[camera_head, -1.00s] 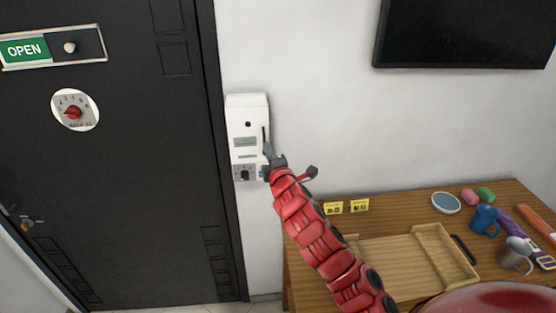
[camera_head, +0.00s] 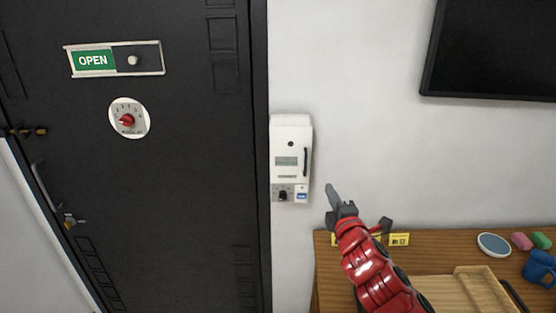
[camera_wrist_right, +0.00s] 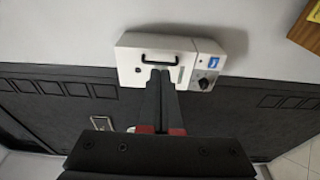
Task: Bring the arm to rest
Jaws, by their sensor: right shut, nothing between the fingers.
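My right gripper (camera_head: 333,195) is shut and empty, in front of the white wall just right of the white wall box. My red right arm comes up from the bottom of the head view, over the table's left part. In the right wrist view the shut fingers (camera_wrist_right: 162,80) point toward the white box (camera_wrist_right: 150,52) and overlap its lower edge in the picture. In the head view a clear gap shows between the gripper and the box (camera_head: 290,145). My left gripper does not show.
A wooden table (camera_head: 325,272) at lower right holds a wooden tray (camera_head: 455,292), a blue mug (camera_head: 540,268), a round dish (camera_head: 493,245) and yellow cards (camera_head: 399,239). A dark door (camera_head: 190,190) with an OPEN sign (camera_head: 93,60) and red dial (camera_head: 127,119) is left. A black screen (camera_head: 490,50) hangs upper right.

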